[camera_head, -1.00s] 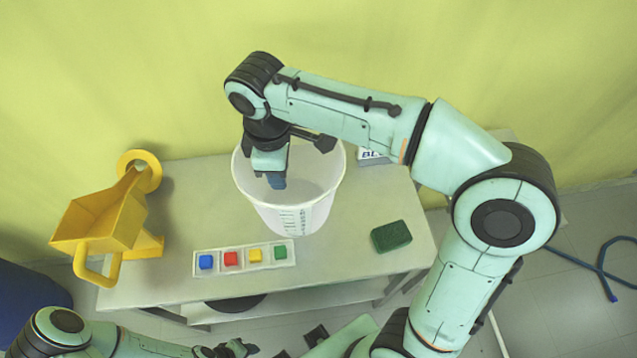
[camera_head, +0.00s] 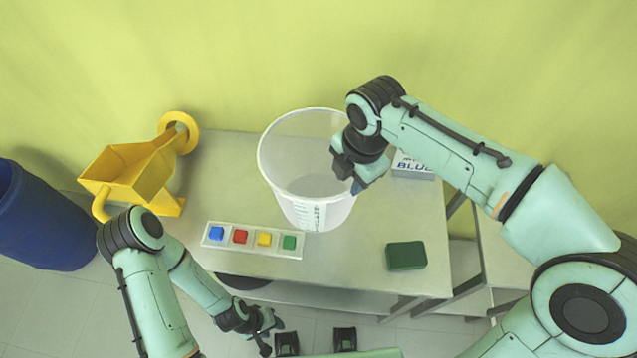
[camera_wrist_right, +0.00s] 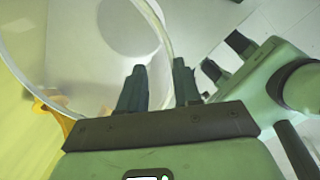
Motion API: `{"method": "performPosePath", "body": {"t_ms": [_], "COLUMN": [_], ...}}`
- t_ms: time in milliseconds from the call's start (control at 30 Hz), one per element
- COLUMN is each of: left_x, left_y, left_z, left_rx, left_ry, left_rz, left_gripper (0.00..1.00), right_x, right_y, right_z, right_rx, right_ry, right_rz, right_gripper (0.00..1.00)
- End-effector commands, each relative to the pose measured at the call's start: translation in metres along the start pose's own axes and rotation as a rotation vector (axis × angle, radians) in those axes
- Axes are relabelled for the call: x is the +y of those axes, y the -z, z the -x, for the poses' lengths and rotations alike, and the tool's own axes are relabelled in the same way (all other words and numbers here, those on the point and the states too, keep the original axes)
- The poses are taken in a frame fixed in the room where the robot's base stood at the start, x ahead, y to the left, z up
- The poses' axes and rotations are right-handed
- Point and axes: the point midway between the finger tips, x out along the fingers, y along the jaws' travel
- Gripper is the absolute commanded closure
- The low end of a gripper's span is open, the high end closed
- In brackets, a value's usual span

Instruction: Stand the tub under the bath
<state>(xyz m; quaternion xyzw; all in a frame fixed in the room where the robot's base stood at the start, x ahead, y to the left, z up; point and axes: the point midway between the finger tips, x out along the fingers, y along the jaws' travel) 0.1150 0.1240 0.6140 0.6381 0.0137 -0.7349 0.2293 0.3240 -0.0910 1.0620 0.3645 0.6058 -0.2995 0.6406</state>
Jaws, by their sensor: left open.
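The tub (camera_head: 318,213) is a white translucent bucket with measuring marks. It stands upright on the table and looks empty. In the right wrist view its curved rim and wall (camera_wrist_right: 92,60) fill the upper left. My right gripper (camera_head: 352,180) is at the tub's right rim in the head view. In the wrist view its two fingers (camera_wrist_right: 160,75) are apart, with the rim line running between them; contact is unclear. My left gripper (camera_head: 271,333) is open and empty in front of the table, low in the head view. I cannot make out a bath.
The grey table (camera_head: 345,255) bears a yellow hopper (camera_head: 135,172) at left, a tray of coloured blocks (camera_head: 252,240) in front of the tub, a green sponge (camera_head: 406,256) and a box marked BLUE (camera_head: 412,168). A blue barrel (camera_head: 45,220) stands on the floor at left.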

Motion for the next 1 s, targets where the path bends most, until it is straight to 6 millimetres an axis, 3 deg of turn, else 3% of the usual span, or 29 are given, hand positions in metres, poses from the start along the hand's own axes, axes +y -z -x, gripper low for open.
{"method": "performPosePath", "body": {"t_ms": [600,867,900,1000], "left_x": [-0.005,-0.005,-0.005,-0.005], "left_y": [-0.004,-0.004,-0.004,-0.004], "left_z": [-0.012,-0.011,-0.011,-0.011], "left_rx": [-0.007,-0.007,-0.007,-0.007], "left_ry": [0.002,0.002,0.002,0.002], "left_rz": [0.002,0.002,0.002,0.002], "left_gripper": [0.57,0.57,0.57,0.57], "right_x": [-0.008,-0.007,-0.007,-0.007], "right_y": [-0.001,-0.001,-0.001,-0.001], "right_z": [-0.07,-0.073,-0.073,-0.073], "right_rx": [0.0,-0.001,-0.001,-0.001], "right_ry": [0.002,-0.001,-0.001,-0.001], "right_rz": [-0.003,-0.003,-0.003,-0.003], "right_gripper": [0.67,0.67,0.7,1.0]}}
